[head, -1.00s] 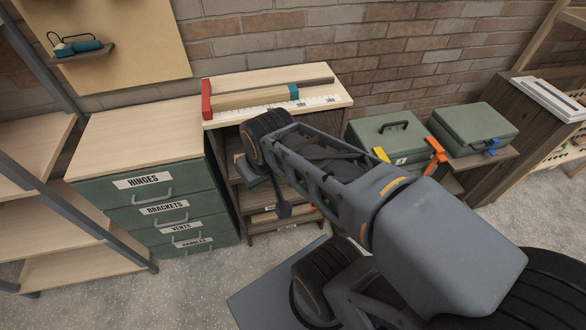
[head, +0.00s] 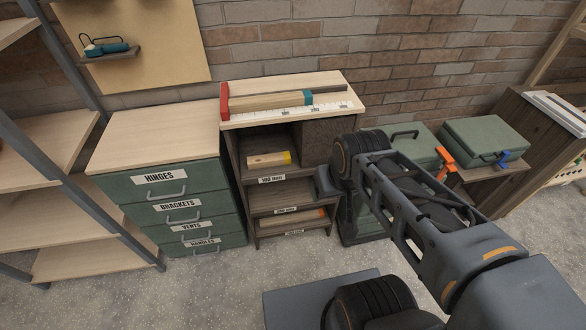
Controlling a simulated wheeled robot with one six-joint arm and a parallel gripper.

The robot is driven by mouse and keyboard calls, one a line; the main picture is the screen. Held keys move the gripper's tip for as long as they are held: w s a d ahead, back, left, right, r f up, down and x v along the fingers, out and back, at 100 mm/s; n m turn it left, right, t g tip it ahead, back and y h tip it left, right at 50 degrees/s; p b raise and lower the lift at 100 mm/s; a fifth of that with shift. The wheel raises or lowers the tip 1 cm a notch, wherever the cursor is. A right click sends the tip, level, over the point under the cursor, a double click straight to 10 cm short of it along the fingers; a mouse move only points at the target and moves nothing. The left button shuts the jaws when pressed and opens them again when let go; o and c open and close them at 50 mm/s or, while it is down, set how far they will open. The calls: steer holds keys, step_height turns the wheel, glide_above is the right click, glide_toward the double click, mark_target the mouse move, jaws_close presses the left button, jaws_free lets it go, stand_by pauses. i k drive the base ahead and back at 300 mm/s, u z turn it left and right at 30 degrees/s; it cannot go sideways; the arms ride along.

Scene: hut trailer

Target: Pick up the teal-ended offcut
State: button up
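The teal-ended offcut (head: 270,102) is a pale wood piece with a teal right end. It lies on top of the small shelf unit, along the white ruler strip (head: 290,113), with its left end at the red stop block (head: 225,102). My gripper (head: 327,190) is in front of the shelf unit's right side, lower than the offcut and apart from it. My wrist partly hides it, so its fingers cannot be made out clearly.
A yellow-ended offcut (head: 268,160) lies in the upper compartment and an orange-ended one (head: 292,218) lower down. A green drawer cabinet (head: 165,190) stands left. Green cases (head: 484,140) stand right. Speckled floor is free in front of the cabinet.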

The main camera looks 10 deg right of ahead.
mark_target(256, 104)
steer(key=z, duration=0.05)
steer(key=k, duration=0.35)
steer(key=z, duration=0.6)
steer(key=i, duration=1.05)
steer(key=u, duration=1.05)
